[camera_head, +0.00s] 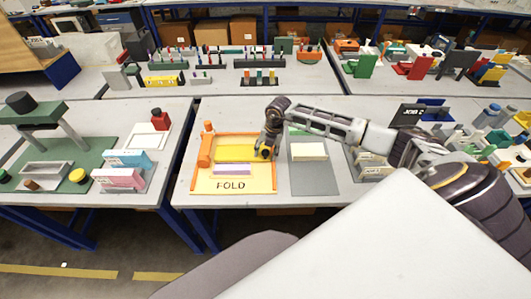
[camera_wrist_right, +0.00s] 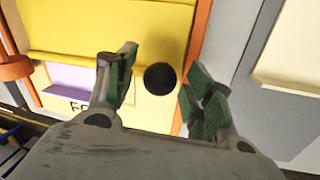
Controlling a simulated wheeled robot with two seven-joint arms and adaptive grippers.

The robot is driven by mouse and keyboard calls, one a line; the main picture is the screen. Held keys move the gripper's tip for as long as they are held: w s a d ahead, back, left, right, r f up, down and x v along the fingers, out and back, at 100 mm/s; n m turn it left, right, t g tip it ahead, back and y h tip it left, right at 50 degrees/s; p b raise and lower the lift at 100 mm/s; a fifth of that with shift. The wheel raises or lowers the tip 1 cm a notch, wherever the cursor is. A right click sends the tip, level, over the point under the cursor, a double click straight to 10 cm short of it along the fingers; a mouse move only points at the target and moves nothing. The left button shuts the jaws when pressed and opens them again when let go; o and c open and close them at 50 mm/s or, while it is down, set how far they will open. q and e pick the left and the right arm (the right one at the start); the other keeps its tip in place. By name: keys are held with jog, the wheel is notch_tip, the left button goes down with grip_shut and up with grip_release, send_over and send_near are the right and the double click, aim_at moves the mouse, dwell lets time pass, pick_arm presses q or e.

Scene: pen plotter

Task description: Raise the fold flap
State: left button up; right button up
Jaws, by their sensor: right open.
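The fold station is a pale board (camera_head: 203,184) with an orange border and the word FOLD, on the near middle table. Its yellow flap (camera_head: 236,142) appears to lie low across the board; it fills the upper part of the right wrist view (camera_wrist_right: 110,25). A round black knob (camera_wrist_right: 160,78) shows near the flap's right side. My right gripper (camera_head: 265,152) is over the flap's right end. In the wrist view its green-padded fingers (camera_wrist_right: 159,70) are open on either side of the knob, with visible gaps. My left gripper is out of view.
An orange roller-like post (camera_head: 206,145) stands at the board's left. A purple strip (camera_head: 232,169) lies in front of the flap. A grey panel with a cream block (camera_head: 308,151) is just right of the board. Racks and trays crowd the right side.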

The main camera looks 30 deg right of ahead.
jog(key=shift+a+f, duration=0.15)
jog(key=shift+f, duration=0.5)
grip_shut()
